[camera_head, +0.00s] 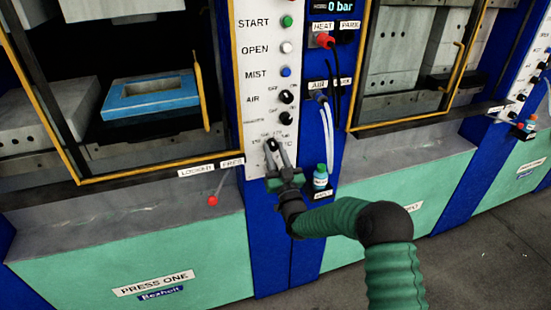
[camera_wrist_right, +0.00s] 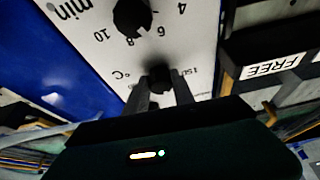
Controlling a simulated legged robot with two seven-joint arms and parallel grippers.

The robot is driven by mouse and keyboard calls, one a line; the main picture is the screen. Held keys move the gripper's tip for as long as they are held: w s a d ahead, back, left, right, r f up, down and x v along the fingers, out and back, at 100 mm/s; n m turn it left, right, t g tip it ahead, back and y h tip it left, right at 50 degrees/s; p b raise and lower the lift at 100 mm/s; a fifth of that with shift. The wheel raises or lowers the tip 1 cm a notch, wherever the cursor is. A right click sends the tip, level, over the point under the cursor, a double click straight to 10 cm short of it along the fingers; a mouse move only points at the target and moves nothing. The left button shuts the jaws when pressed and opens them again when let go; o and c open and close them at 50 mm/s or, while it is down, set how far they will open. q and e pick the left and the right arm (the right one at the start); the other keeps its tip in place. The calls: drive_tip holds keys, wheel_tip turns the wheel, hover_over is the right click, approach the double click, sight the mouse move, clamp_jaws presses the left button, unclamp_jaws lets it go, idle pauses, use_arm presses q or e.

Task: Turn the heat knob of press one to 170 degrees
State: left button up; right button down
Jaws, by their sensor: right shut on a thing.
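The heat knob (camera_head: 272,145) is a small black dial low on the white control panel (camera_head: 260,90) of press one, with number marks around it. My right gripper (camera_head: 275,150) is at the knob, its two fingers shut on the knob's sides. In the right wrist view the knob (camera_wrist_right: 160,78) sits between the fingertips, beside a "°C" mark. The knob's exact pointer setting is hidden by the fingers and too small to read. The PRESS ONE label (camera_head: 154,283) is on the green lower front. My left gripper is not in view.
Above the heat knob are a minutes dial (camera_wrist_right: 132,16), an AIR knob (camera_head: 286,97) and several coloured buttons. A red-tipped lever (camera_head: 213,200) sticks out at the left. A small bottle (camera_head: 320,177) stands on a shelf just right of my gripper.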

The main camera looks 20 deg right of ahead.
drive_tip(key=m+h+b, duration=0.1)
drive_tip(key=m, duration=0.1)
drive_tip(key=m+h, duration=0.2)
drive_tip(key=m, duration=0.1)
drive_tip(key=shift+a+r+b, duration=0.1)
drive_tip(key=shift+a+b, duration=0.05)
drive_tip(key=shift+b, duration=0.25)
drive_tip(key=shift+r+m+g+h+b, duration=0.15)
drive_tip(key=shift+m+g+h+b, duration=0.4)
drive_tip(key=shift+m, duration=1.1)
drive_tip(key=shift+r+m+g+h+b, duration=0.1)
drive_tip(key=shift+m+g+h, duration=0.45)
drive_tip(key=shift+m, duration=1.1)
drive_tip(key=shift+h, duration=0.3)
drive_tip(key=c, duration=1.4)
unclamp_jaws()
drive_tip(key=o, duration=0.3)
drive_tip(key=shift+o, duration=0.2)
drive_tip(key=shift+f, duration=0.1)
